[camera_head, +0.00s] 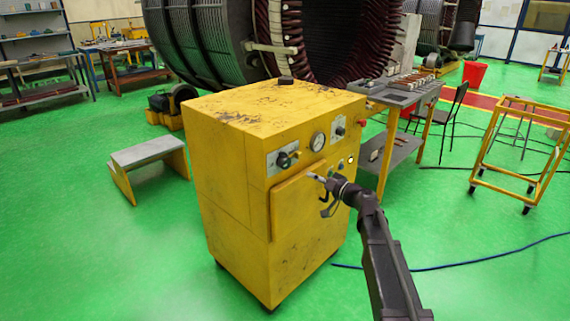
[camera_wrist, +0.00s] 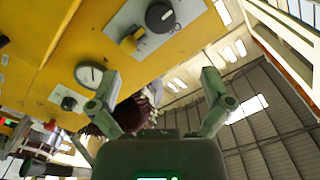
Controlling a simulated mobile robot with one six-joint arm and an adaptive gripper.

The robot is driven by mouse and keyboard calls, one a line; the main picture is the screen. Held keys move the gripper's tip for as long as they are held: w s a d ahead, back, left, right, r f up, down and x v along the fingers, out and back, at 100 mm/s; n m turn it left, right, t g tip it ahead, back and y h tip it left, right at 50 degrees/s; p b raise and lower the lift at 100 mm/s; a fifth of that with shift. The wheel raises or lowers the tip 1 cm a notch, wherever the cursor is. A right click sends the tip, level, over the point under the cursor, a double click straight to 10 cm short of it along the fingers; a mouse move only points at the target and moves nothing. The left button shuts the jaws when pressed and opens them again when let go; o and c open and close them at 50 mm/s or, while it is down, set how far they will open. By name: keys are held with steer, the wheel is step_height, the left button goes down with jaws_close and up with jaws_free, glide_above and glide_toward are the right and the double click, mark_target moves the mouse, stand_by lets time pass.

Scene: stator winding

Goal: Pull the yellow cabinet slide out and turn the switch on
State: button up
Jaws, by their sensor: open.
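The yellow cabinet (camera_head: 225,165) stands on the floor in the head view. Its front has a yellow panel (camera_head: 298,203) whose top and left edges stand slightly proud of the face; I cannot tell how far it is out. Above it, a dark switch knob (camera_head: 284,160) sits on a grey plate; a black knob (camera_wrist: 160,17) on a grey plate with a small yellow part beside it shows in the wrist view. My gripper (camera_head: 320,191) is in front of the panel's upper right part, fingers apart (camera_wrist: 160,82), with nothing seen between them. Contact cannot be told.
A round gauge (camera_head: 318,141) and another small switch plate (camera_head: 339,129) are on the cabinet face. A workbench (camera_head: 405,93) stands behind right, a step stool (camera_head: 148,155) at left, and a yellow trolley (camera_head: 520,145) at right. A blue cable (camera_head: 470,263) crosses the open green floor.

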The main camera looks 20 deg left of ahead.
mark_target(288, 163)
steer(key=x, duration=1.3)
steer(key=shift+w+a, duration=0.15)
steer(key=shift+a, duration=0.25)
steer(key=c, duration=1.1)
